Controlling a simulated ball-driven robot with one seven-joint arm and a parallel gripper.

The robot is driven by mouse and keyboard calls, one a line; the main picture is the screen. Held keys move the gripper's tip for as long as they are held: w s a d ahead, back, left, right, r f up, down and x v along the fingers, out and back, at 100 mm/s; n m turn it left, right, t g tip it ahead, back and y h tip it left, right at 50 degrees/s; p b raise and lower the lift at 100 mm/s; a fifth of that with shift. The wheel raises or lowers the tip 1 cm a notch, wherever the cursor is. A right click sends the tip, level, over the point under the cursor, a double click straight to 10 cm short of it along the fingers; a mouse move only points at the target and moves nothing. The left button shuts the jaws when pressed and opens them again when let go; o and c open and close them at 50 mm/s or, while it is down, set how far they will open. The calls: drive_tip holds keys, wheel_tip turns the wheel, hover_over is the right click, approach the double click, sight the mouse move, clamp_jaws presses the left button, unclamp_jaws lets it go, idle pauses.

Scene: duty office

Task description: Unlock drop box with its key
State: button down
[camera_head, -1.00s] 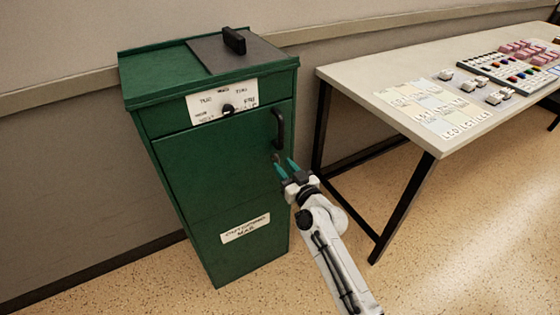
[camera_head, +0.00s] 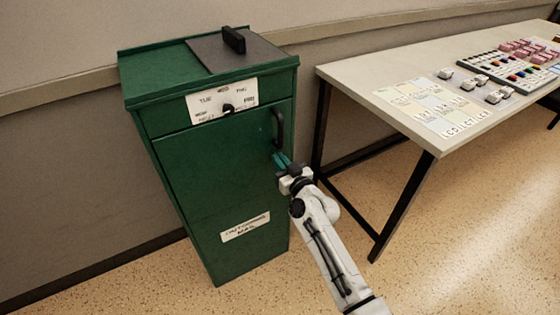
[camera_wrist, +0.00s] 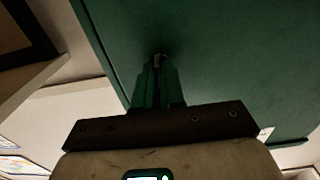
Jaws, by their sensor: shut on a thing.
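The green drop box (camera_head: 200,185) stands against the wall with its front door closed. It has a black handle (camera_head: 279,128) at the door's right side and a label reading outgoing mail low on the door. My gripper (camera_head: 280,160) is at the door's right edge, just below the handle. Its teal fingers are closed together. In the wrist view the fingers (camera_wrist: 158,85) point at the green door and are shut on a small metallic thing (camera_wrist: 158,60) at their tips, which looks like the key. The fingers hide most of it, and I cannot tell how far it sits in the lock.
A dial plate (camera_head: 222,100) with day names is above the door. A black-handled lid (camera_head: 234,40) is on top. A table (camera_head: 425,80) with cards, stamps and trays stands to the right, its black legs near my arm. Speckled floor is open in front.

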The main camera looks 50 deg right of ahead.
idle(0.5)
drive_tip(key=m, duration=1.2)
drive_tip(key=m+p, duration=0.1)
drive_tip(key=m, duration=0.4)
drive_tip(key=shift+d+m, duration=0.25)
drive_tip(key=shift+m, duration=0.15)
idle(0.4)
drive_tip(key=c, duration=1.3)
unclamp_jaws()
drive_tip(key=shift+w+d, duration=0.1)
drive_tip(key=shift+o, duration=0.2)
drive_tip(key=shift+f, duration=0.15)
